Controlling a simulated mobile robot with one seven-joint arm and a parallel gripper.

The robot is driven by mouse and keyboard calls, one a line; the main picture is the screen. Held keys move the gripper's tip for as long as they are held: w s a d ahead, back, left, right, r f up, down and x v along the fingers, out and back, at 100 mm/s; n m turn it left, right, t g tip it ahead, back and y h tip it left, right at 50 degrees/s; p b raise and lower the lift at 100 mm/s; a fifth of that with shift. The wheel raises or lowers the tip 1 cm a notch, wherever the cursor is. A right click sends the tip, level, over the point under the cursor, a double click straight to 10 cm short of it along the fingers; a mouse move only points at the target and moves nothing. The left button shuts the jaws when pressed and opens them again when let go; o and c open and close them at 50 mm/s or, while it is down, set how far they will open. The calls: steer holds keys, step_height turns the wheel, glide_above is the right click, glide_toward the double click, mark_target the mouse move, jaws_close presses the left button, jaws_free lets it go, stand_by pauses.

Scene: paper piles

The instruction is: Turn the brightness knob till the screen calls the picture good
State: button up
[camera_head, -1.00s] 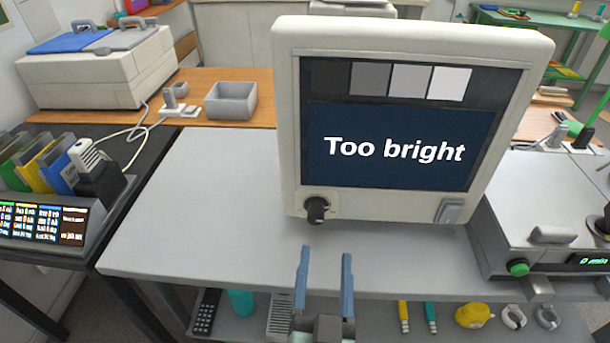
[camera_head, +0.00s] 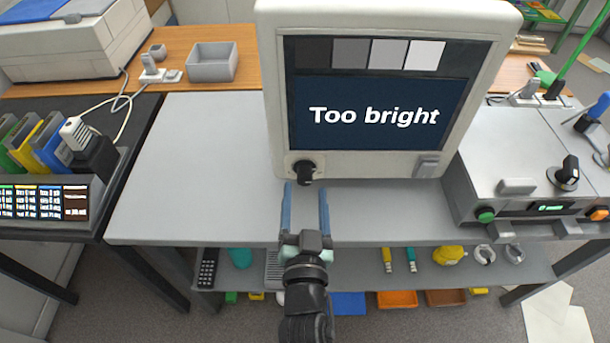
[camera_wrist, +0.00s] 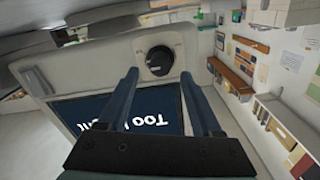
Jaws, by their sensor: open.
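The screen (camera_head: 375,115) stands on a grey table and reads "Too bright" under a row of grey patches. Its black brightness knob (camera_head: 304,171) sits at the lower left of the white frame. My gripper (camera_head: 305,188) is open, with its two blue fingers pointing toward the knob and nothing between them. In the head view the fingertips are just below the knob, and I cannot tell how far in front of it. In the wrist view the knob (camera_wrist: 159,61) shows beyond and between the fingertips, with the screen upside down (camera_wrist: 120,117).
A grey button or switch (camera_head: 427,166) is at the screen frame's lower right. A grey device (camera_head: 505,150) with a green button and black knob stands to the right. A grey open box (camera_head: 213,62) is behind at left. The table (camera_head: 190,150) left of the screen is clear.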

mark_target(305, 181)
steer(key=shift+w+p, duration=0.5)
steer(key=shift+w, duration=1.8)
jaws_close()
